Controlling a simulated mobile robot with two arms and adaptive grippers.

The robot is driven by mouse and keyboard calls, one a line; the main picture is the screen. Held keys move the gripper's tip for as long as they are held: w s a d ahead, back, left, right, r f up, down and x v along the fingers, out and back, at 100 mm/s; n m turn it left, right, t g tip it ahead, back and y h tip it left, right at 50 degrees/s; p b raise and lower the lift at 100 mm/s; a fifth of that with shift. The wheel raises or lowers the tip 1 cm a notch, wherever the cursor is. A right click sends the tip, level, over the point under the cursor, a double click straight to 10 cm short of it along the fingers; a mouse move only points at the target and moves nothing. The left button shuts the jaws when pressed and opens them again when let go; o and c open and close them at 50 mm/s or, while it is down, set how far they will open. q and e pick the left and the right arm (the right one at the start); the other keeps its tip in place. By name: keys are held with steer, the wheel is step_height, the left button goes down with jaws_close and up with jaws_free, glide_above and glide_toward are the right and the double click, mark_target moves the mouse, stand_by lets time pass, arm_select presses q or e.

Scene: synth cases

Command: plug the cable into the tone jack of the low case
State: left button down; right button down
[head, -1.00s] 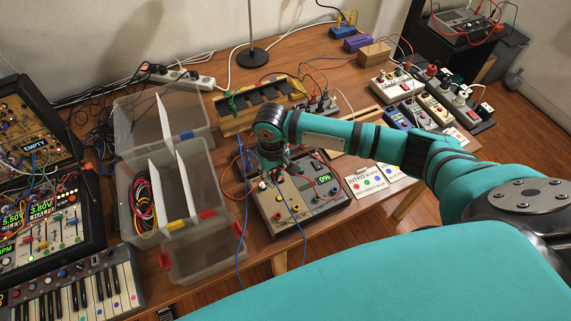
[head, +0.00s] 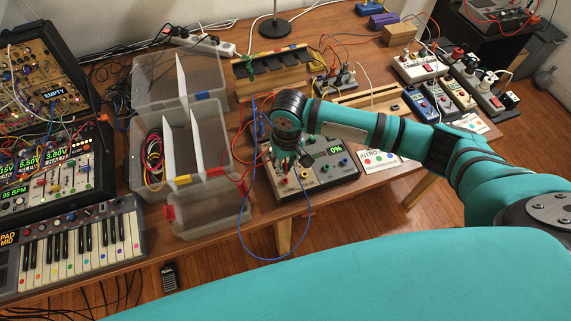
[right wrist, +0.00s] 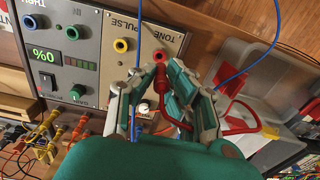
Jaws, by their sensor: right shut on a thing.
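The low case (head: 345,170) lies on the table with a green "0%" display. In the right wrist view its panel (right wrist: 105,80) appears rotated, with a yellow jack (right wrist: 120,45) and a red jack (right wrist: 159,55) near the words TONE and PULSE. My right gripper (head: 290,165) is over the case's left part. In the right wrist view its fingers (right wrist: 163,85) are shut around a red plug (right wrist: 161,78) trailing a red cable (right wrist: 238,130). The plug's tip is close to the red jack; I cannot tell whether it is inserted. My left gripper is out of view.
A blue cable (head: 241,228) loops off the table's front edge. Clear bins (head: 210,215) stand left of the case, and the keyboard (head: 75,250) is farther left. Cards (head: 385,160) and pedals (head: 425,105) lie to the right. Several cables cross nearby.

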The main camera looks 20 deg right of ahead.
steer(key=shift+f, duration=0.8)
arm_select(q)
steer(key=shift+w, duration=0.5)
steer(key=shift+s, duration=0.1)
arm_select(e)
steer(key=shift+p, duration=0.35)
arm_select(q)
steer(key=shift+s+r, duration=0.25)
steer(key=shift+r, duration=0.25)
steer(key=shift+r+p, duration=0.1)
steer(key=shift+p, duration=0.25)
